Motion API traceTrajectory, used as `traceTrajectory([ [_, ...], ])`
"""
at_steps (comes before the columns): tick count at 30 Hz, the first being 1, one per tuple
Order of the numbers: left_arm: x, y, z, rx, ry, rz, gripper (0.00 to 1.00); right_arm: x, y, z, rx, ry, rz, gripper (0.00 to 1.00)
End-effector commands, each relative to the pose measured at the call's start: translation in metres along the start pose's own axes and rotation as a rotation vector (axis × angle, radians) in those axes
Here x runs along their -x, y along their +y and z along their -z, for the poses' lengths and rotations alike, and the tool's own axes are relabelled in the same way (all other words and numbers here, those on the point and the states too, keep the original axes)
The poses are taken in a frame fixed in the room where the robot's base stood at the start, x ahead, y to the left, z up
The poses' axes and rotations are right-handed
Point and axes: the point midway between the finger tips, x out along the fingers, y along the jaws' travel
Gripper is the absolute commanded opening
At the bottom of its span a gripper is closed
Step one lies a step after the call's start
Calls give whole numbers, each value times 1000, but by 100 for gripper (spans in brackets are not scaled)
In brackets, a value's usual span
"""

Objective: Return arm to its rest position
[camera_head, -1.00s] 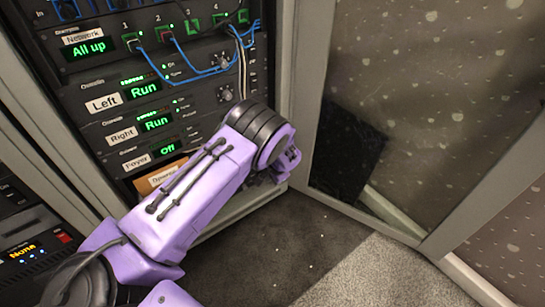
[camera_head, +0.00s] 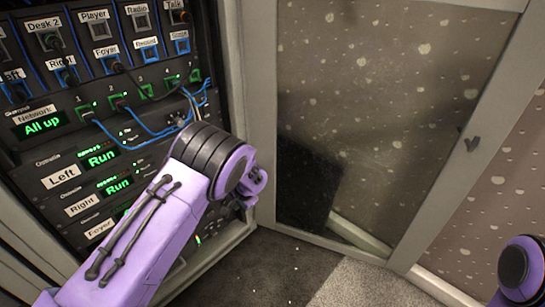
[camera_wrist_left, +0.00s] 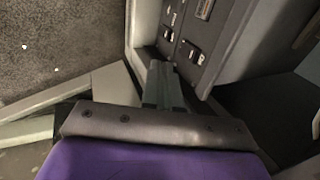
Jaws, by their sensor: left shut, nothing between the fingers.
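My left arm (camera_head: 165,215) is purple with black bands and reaches up from the lower left in the head view, in front of the equipment rack (camera_head: 233,95). Its wrist end is beside the rack's right edge, and the arm's own links mostly hide the gripper there. In the left wrist view the left gripper (camera_wrist_left: 159,76) shows as narrow grey fingers, shut and empty, close to a rack frame and panels. A purple and black part of my right arm (camera_head: 520,270) shows at the lower right; its gripper is out of view.
The rack carries a network unit (camera_head: 42,124) reading "All up", Left and Right units reading "Run", and blue cables (camera_head: 150,132). A framed glass door (camera_head: 385,110) stands right of the rack. Dark and light grey carpet (camera_head: 355,285) lies open below.

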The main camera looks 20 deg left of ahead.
Motion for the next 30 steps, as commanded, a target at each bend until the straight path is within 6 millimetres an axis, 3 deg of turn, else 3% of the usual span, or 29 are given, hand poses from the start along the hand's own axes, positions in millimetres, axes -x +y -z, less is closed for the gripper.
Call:
traceTrajectory([
  [4, -6, 6, -6, 14, 1, -15, 0, 0, 0, 0, 0, 0, 0, 43],
  [7, -30, 34, -35, 93, 8, -89, 0, 1, 0, 0, 1, 0, 0, 43],
  [11, -67, 101, -114, 340, 23, -229, 0, 3, 0, 1, 1, 0, 0, 43],
  [14, -74, 142, -180, 560, 26, -277, 0, 4, 0, 2, 1, -1, 0, 43],
  [18, -62, 172, -254, 794, 15, -258, 0, 5, 0, 2, 1, -1, 0, 43],
  [24, -30, 188, -331, 1001, 3, -168, 0, 5, 0, 2, 1, -1, 0, 43],
  [27, -20, 205, -340, 970, 51, -154, 0, -3, 0, -1, 1, -1, 0, 43],
  [30, 16, 187, -338, 970, 65, -149, 0, 33, 4, 12, -1, 1, -1, 43],
])
